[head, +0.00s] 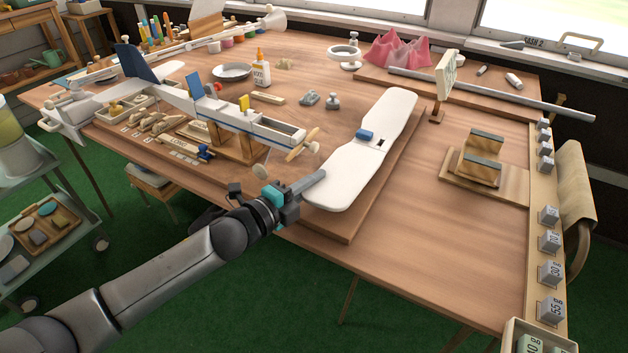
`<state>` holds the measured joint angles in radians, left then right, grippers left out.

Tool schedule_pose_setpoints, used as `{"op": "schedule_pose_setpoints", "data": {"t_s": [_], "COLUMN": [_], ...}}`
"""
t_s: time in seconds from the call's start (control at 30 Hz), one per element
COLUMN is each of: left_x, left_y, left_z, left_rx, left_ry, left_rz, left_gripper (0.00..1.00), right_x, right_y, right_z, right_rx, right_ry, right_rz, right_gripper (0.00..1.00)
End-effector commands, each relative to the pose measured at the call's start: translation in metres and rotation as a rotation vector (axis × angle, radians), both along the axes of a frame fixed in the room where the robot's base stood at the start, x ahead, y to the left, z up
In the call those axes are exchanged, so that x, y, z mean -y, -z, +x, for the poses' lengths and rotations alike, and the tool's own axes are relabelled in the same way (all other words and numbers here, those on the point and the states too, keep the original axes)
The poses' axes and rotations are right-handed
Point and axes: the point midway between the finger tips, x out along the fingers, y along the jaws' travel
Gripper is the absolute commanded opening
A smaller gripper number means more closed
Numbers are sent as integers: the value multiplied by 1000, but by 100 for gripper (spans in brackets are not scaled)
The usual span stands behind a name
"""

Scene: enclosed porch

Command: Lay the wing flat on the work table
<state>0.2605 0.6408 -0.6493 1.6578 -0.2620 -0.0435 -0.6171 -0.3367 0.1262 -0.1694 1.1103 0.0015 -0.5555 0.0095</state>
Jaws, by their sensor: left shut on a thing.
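The white wing (345,172) is a long, round-ended panel with a small blue block (365,134) and a dark slot near its middle. It stretches from the front edge of the work table (440,235) back toward the right. My left gripper (312,184) is shut on the wing's near end, at its left side. The wing is over a brown board (345,226) on the table and looks nearly level. I cannot tell whether its underside touches the board. My right gripper is not in view.
A model plane fuselage (235,118) with a propeller rests on a wooden stand left of the wing. A stepped wooden cradle (482,160) and a small sign (445,75) stand to the right. Several labelled weights line the right edge. The table's front right is clear.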

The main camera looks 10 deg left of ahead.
Motion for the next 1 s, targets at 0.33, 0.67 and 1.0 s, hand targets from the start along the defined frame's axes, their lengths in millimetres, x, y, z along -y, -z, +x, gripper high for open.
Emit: {"op": "schedule_pose_setpoints", "data": {"t_s": [0.33,0.67,1.0], "left_x": [0,0,0], "left_y": [6,8,8], "left_z": [0,0,0], "left_rx": [1,0,-1], "left_ry": [0,0,0], "left_rz": [-1,0,1], "left_gripper": [0,28,47], "right_x": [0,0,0], "right_y": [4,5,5], "right_z": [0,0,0], "right_rx": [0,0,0], "right_ry": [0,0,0], "right_rz": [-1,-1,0], "right_gripper": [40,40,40]}}
